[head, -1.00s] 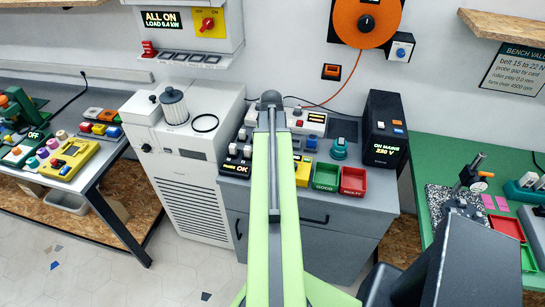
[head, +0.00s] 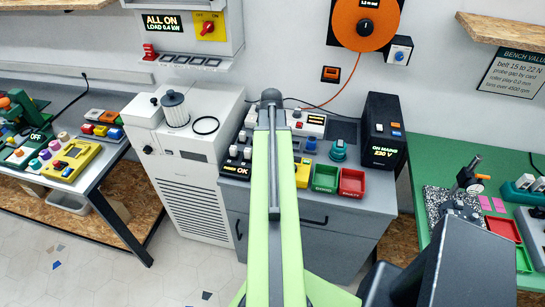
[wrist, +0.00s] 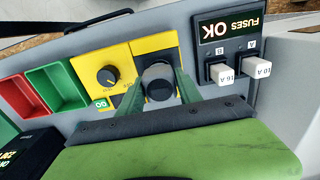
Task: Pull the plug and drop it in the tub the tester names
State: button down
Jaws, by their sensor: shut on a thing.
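In the wrist view my gripper (wrist: 160,86) has its green fingers on either side of a dark round plug (wrist: 158,76) and is shut on it. The plug stands at a yellow socket block (wrist: 148,46); I cannot tell whether it is still seated. Beside it is a yellow unit with a black dial (wrist: 107,77), which may be the tester; no verdict is readable on it. The green tub (head: 325,178) and the red tub (head: 352,183) stand side by side, and look empty. In the head view my arm hides the gripper and plug.
A display reading FUSES OK (wrist: 228,29) stands beside two white-capped fuses (wrist: 222,73). A dark power unit reading 230 V (head: 382,135) stands behind the tubs. A white cabinet (head: 188,150) is at the left of the bench.

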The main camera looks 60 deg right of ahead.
jog(key=shift+r+p, duration=1.85)
jog(key=shift+r, duration=0.15)
